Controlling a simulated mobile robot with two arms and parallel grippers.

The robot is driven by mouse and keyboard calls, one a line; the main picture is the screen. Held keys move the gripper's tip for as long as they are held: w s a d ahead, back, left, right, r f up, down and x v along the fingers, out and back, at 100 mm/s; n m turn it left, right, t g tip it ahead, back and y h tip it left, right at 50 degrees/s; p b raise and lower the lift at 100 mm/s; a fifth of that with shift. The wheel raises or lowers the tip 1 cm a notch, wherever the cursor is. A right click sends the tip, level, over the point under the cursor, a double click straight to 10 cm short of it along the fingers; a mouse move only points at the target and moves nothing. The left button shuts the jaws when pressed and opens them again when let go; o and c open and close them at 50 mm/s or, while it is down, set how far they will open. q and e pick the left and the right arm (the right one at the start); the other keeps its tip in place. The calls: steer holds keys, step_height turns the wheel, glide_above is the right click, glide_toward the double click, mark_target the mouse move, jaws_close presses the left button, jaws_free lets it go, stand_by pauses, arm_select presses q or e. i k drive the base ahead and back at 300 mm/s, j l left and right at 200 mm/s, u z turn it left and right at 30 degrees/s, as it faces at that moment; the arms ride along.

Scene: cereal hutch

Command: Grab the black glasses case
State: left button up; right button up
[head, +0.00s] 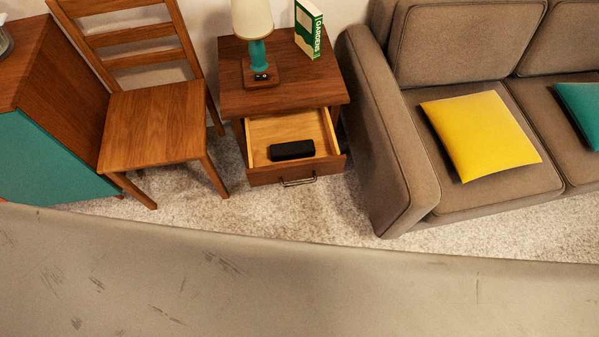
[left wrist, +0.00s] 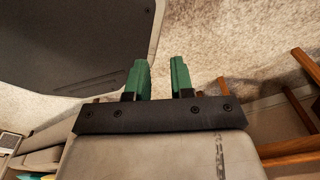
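The black glasses case (head: 292,150) lies in the open drawer (head: 262,131) of the wooden nightstand (head: 233,98), near the drawer's front, in the head view. My left gripper (left wrist: 159,80) shows only in the left wrist view. Its two green fingers stand apart with nothing between them, and carpet lies beyond. It is away from the case, which does not show in that view. My right gripper is in neither view.
A lamp (head: 257,52) and a green-and-white book (head: 308,30) stand on the nightstand. A wooden chair (head: 154,122) is on its left, a brown sofa (head: 385,140) with a yellow cushion (head: 480,135) on its right. Carpet (head: 290,212) before the drawer is clear.

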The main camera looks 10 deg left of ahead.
mark_target(293, 150)
steer(key=j+z, duration=0.1)
steer(key=z, duration=0.3)
steer(key=i+j+z, duration=0.1)
steer(key=z, duration=0.3)
steer(key=j+z, duration=0.2)
steer(key=z, duration=0.2)
steer(key=j+z, duration=0.15)
steer(key=j, duration=0.3)
steer(key=k+j+z, duration=0.15)
steer(key=j, duration=0.35)
steer(key=j+z, duration=0.15)
steer(key=j, duration=0.3)
steer(key=k+j+z, duration=0.15)
steer(key=j, duration=0.3)
